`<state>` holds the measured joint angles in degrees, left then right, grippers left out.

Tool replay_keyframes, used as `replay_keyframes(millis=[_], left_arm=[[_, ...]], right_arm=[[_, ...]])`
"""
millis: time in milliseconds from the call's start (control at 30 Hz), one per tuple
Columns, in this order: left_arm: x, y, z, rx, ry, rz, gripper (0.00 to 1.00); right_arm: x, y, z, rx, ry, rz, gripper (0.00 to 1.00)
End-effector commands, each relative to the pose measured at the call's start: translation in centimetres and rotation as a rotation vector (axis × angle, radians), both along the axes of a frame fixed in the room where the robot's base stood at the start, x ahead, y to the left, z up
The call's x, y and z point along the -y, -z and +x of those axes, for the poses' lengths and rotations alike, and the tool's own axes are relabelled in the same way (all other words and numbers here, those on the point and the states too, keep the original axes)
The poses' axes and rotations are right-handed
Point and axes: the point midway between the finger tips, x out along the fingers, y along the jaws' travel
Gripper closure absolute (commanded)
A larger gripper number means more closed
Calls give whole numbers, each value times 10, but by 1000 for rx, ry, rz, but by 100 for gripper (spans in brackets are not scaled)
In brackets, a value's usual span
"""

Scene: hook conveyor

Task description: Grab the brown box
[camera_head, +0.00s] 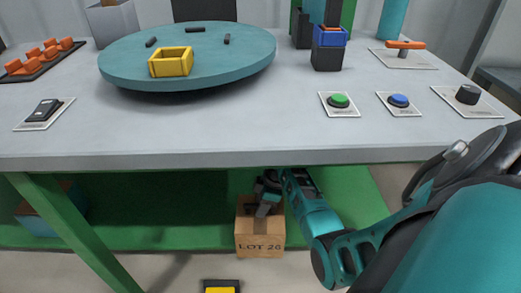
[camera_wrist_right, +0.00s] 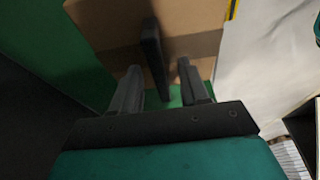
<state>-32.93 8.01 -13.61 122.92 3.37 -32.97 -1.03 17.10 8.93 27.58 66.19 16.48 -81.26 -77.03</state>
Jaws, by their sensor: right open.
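The brown box (camera_head: 260,235), marked "LOT 26", stands low under the front edge of the table. My right arm reaches down under the table. My right gripper (camera_head: 265,200) is at the top of the box and hides part of it. In the right wrist view, the open right gripper (camera_wrist_right: 160,85) has its two fingers apart, pointing at the brown box (camera_wrist_right: 190,20). A dark bar (camera_wrist_right: 152,50) stands against the box between the fingers; I cannot tell whether either finger touches it. My left gripper is not in view.
The grey table (camera_head: 250,125) overhangs the box. It carries a teal turntable (camera_head: 125,62) with a yellow tray (camera_head: 171,62), and several buttons and switches. A green table leg (camera_head: 75,230) is left of the box. A black and yellow object (camera_head: 221,287) lies in front of it.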

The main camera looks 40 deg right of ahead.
Motion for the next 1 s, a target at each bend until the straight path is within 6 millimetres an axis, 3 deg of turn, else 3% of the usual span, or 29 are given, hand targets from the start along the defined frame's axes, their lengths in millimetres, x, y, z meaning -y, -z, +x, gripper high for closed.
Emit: replay_keyframes(millis=[67,500,1000], left_arm=[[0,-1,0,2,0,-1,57],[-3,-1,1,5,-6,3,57],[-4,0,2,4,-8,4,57]], right_arm=[[0,-1,0,0,0,0,57],[0,-1,0,0,0,0,99],[0,0,0,-1,1,1,100]])
